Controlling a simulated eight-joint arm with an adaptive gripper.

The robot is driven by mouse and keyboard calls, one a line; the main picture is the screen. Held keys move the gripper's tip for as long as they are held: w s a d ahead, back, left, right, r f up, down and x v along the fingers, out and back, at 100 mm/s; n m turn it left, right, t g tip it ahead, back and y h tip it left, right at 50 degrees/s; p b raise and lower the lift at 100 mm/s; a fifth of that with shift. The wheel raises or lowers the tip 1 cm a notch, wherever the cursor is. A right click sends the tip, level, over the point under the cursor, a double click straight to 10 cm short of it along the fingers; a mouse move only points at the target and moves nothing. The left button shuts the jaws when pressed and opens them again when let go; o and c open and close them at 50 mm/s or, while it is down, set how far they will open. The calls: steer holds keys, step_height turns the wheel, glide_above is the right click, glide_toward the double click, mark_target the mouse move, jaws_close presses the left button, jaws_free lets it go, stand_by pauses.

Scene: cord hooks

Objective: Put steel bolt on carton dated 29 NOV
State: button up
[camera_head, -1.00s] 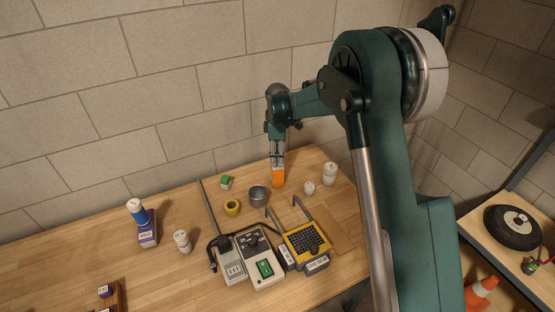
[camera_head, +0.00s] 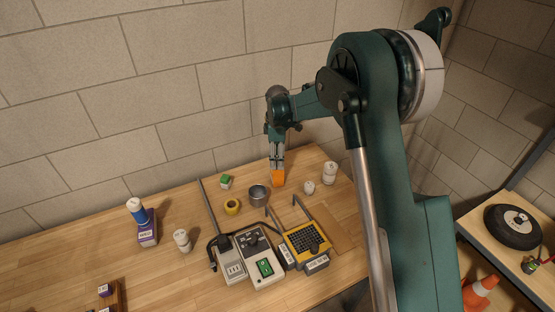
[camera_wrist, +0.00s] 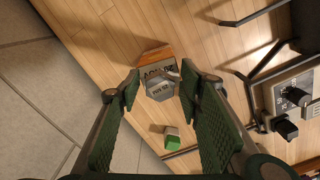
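The steel bolt (camera_wrist: 159,91) is a grey, six-sided piece with a small pale label, between my fingertips in the wrist view. My gripper (camera_wrist: 159,82) looks shut on it, though the contact is only partly clear. The carton dated 29 NOV (camera_wrist: 156,60) is orange with dark print and lies directly beneath the bolt. In the head view, the orange carton (camera_head: 278,179) stands upright at the back of the bench, below my gripper (camera_head: 277,165). I cannot tell whether the bolt touches the carton top.
A green-and-white block (camera_head: 225,182), a grey cup (camera_head: 258,193) and a yellow ring (camera_head: 232,207) stand left of the carton. White containers (camera_head: 329,173) stand right. Grey (camera_head: 259,262) and yellow (camera_head: 305,240) devices lie in front. A purple carton (camera_head: 148,232) stands far left.

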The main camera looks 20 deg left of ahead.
steer(key=shift+r, duration=0.1)
step_height(320, 180, up, 12)
stand_by(0.7)
stand_by(0.6)
steer(key=s+d+r+m+t, duration=0.1)
steer(key=s+d+r+m, duration=0.25)
steer(key=d+r, duration=0.45)
steer(key=s+d+r+m+t+y, duration=0.1)
steer(key=s+d+r+m, duration=0.3)
steer(key=d, duration=0.8)
steer(key=s+d+r+m+t, duration=0.1)
steer(key=s+d+r+m, duration=0.1)
steer(key=s+d+r, duration=0.6)
steer(key=s+d+f+m+t, duration=0.15)
steer(key=s+d+m, duration=0.45)
steer(key=s+d, duration=0.7)
steer(key=s+d+f+m+t, duration=0.1)
steer(key=s+d+f+m, duration=0.1)
steer(key=s+d, duration=0.3)
steer(key=s+d+f+m+t+h, duration=0.1)
steer(key=s+d+f+m, duration=0.2)
steer(key=s, duration=0.4)
steer(key=shift+d+f+t, duration=0.35)
steer(key=shift+d+f, duration=0.25)
steer(key=shift+d, duration=0.6)
